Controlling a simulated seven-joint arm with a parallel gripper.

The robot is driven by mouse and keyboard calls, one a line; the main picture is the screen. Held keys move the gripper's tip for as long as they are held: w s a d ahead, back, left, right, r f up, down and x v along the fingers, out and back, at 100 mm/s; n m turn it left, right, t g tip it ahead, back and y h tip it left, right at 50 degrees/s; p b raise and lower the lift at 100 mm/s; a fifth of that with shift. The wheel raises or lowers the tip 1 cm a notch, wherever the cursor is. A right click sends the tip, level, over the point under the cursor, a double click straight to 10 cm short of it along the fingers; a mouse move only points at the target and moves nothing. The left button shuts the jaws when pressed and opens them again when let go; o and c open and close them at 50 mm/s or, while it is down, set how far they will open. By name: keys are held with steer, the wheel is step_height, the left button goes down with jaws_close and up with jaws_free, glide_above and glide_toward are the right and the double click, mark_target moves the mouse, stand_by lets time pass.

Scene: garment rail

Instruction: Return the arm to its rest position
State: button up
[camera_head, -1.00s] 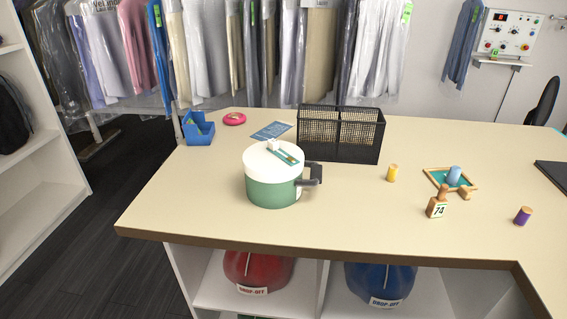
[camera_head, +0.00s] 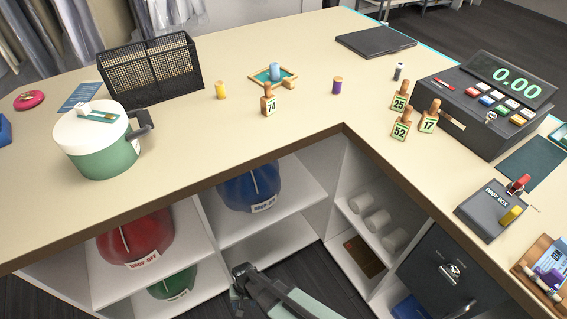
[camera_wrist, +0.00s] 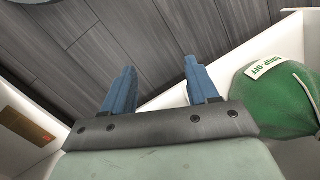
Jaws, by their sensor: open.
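My gripper (camera_head: 240,285) is low at the bottom of the head view, in front of the counter's open shelves and below the counter top. In the wrist view its two blue fingers (camera_wrist: 157,84) stand apart with nothing between them. Dark floor boards (camera_wrist: 90,40) show beyond the fingertips. A green drop-off bag (camera_wrist: 275,95) lies to the right of the fingers, apart from them; it also shows on the lower shelf in the head view (camera_head: 174,284).
The counter (camera_head: 290,130) carries a green-white pot (camera_head: 100,145), a black mesh basket (camera_head: 150,75), numbered pegs (camera_head: 402,125) and a cash register (camera_head: 480,105). Red (camera_head: 133,235) and blue (camera_head: 250,188) bags sit on shelves. A grey drop box (camera_head: 490,210) stands right.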

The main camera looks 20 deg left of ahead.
steer(key=w+d+r+m+g+h, duration=0.1)
steer(key=w+d, duration=0.2)
steer(key=d, duration=0.8)
steer(key=w+d+m, duration=0.1)
steer(key=w+d, duration=0.1)
steer(key=d, duration=0.9)
steer(key=s+d+r+m+g, duration=0.1)
steer(key=s+d, duration=0.2)
steer(key=d, duration=0.6)
steer(key=s+d+r+m+g, duration=0.1)
steer(key=s+d, duration=0.3)
steer(key=d, duration=0.5)
steer(key=shift+d+r+m+g, duration=0.2)
steer(key=shift+r+m+g, duration=0.1)
steer(key=shift+r+g, duration=0.4)
steer(key=shift+s, duration=0.1)
